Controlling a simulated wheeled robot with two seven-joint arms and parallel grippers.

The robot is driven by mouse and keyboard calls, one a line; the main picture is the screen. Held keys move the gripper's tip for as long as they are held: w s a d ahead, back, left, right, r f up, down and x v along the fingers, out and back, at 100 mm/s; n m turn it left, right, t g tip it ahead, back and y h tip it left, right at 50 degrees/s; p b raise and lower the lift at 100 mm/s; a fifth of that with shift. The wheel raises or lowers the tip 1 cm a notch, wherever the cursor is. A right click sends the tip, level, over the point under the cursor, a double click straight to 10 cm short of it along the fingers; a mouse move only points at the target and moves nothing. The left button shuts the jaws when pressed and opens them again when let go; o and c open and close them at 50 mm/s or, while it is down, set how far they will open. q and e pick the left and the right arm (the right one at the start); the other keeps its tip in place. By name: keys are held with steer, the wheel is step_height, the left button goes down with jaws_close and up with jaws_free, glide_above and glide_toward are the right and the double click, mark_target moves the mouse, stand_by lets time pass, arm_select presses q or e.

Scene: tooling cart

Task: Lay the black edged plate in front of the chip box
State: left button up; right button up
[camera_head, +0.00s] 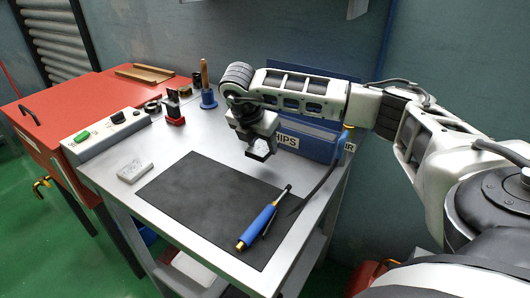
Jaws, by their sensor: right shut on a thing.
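My right gripper (261,150) hangs above the back of the dark mat, in front of the left end of the blue chip box (318,147). It is shut on a small piece with dark edges and a paler face, which I take to be the black edged plate (259,154). The fingers hide part of it, and its outline is hard to make out. The piece appears to be held above the cart top, apart from it. My arm and gripper hide part of the box and its label. My left gripper is not in view.
The dark mat (205,195) covers much of the cart top. A blue screwdriver-like tool (262,226) lies on its right side, near a dark cable. A pale block (134,171) lies left of the mat. A switch box (107,135) and small stands (208,97) line the left and back.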

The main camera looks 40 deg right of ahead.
mark_target(263, 147)
steer(key=shift+d+f, duration=0.4)
steer(key=shift+f, duration=0.05)
steer(key=p+x, duration=0.1)
steer(key=x, duration=0.2)
steer(key=shift+s+a+f, duration=0.15)
steer(key=shift+a, duration=0.05)
steer(key=shift+f, duration=0.35)
steer(key=o, duration=1.4)
steer(key=shift+a, duration=0.1)
steer(key=b+v, duration=0.1)
steer(key=v, duration=1)
steer(key=shift+s+a+r, duration=0.1)
steer(key=shift+a+r, duration=0.1)
steer(key=shift+r, duration=0.25)
